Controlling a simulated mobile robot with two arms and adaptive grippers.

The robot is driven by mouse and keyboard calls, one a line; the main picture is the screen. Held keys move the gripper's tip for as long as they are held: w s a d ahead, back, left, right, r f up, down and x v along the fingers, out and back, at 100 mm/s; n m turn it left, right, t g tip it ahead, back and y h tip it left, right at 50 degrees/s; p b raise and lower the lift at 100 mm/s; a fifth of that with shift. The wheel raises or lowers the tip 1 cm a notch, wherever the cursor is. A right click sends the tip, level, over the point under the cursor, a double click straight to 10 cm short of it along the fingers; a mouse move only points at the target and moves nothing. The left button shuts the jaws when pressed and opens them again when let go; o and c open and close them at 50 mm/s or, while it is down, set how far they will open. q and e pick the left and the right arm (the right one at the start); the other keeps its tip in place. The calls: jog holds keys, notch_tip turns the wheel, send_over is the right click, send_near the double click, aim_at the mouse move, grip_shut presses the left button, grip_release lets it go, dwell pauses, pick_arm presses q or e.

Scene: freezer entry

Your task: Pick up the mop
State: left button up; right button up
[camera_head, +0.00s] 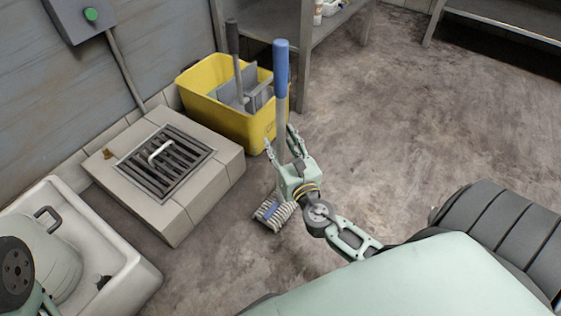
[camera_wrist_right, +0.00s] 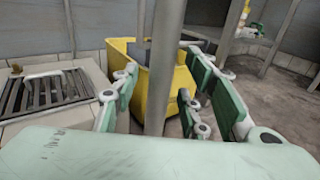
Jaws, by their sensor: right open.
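The mop stands upright on the floor, with a blue grip (camera_head: 281,70) at the top of its grey shaft and a striped head (camera_head: 273,212) at the bottom. My right gripper (camera_head: 282,147) is open at the lower part of the shaft, and hides some of it. In the right wrist view the grey shaft (camera_wrist_right: 164,65) runs between the spread fingers of my right gripper (camera_wrist_right: 160,78). The fingers are not closed on it. My left gripper is not in view.
A yellow bucket (camera_head: 205,105) with a dark-handled wringer (camera_head: 234,65) stands just behind the mop. A tiled block with a drain grate (camera_head: 165,163) and a white sink (camera_head: 135,275) lie left. A metal shelf (camera_head: 305,60) stands behind. The floor right is clear.

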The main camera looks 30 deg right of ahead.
jog(key=shift+w, duration=0.1)
grip_shut()
dwell(0.3)
dwell(0.4)
jog(key=shift+r, duration=0.1)
